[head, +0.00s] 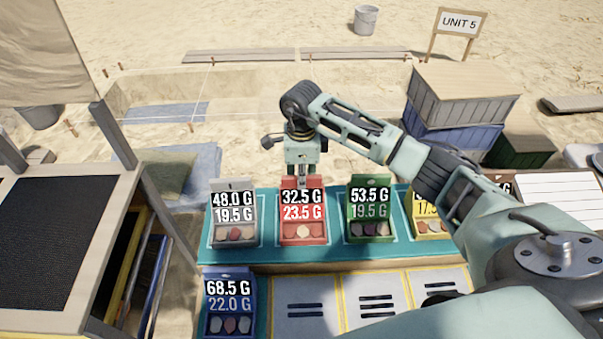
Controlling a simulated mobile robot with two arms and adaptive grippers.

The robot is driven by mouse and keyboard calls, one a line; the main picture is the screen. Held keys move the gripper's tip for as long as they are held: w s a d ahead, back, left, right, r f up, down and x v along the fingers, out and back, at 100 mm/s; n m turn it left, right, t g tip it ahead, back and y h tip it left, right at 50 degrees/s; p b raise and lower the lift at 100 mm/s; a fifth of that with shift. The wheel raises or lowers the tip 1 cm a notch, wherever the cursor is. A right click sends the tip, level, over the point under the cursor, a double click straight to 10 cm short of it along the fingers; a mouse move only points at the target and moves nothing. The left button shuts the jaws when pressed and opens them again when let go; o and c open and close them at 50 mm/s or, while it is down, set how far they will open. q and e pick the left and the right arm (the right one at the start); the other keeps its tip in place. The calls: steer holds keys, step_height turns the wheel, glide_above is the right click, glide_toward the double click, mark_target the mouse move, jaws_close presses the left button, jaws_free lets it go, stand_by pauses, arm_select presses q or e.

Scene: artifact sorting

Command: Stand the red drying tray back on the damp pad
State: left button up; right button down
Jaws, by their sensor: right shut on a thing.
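The red drying tray (302,229) is upright at the teal pad (335,247), between the white and green trays. Its label reads 32.5 G and 23.5 G, and small round pieces sit in its lower front. My right gripper (303,181) points down and is shut on the tray's top edge. The tray's base appears to be on or just over the pad, inside a pale outlined place; I cannot tell if it touches. I take the teal pad to be the damp pad. My left gripper is not in view.
A white tray (234,232) stands left, a green tray (370,226) right, and a yellow tray (428,228) partly behind my arm. A blue tray (230,309) is front left. Grey marked panels (306,306) lie in front. A dark-topped bench (50,240) borders the left.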

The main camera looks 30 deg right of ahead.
steer(key=c, duration=2.2)
jaws_free()
steer(key=shift+f, duration=0.2)
steer(key=o, duration=0.4)
steer(key=shift+r, duration=0.1)
steer(key=shift+o, duration=0.2)
steer(key=shift+r, duration=0.2)
step_height(320, 180, up, 12)
steer(key=b, duration=0.4)
steer(key=shift+f, duration=0.2)
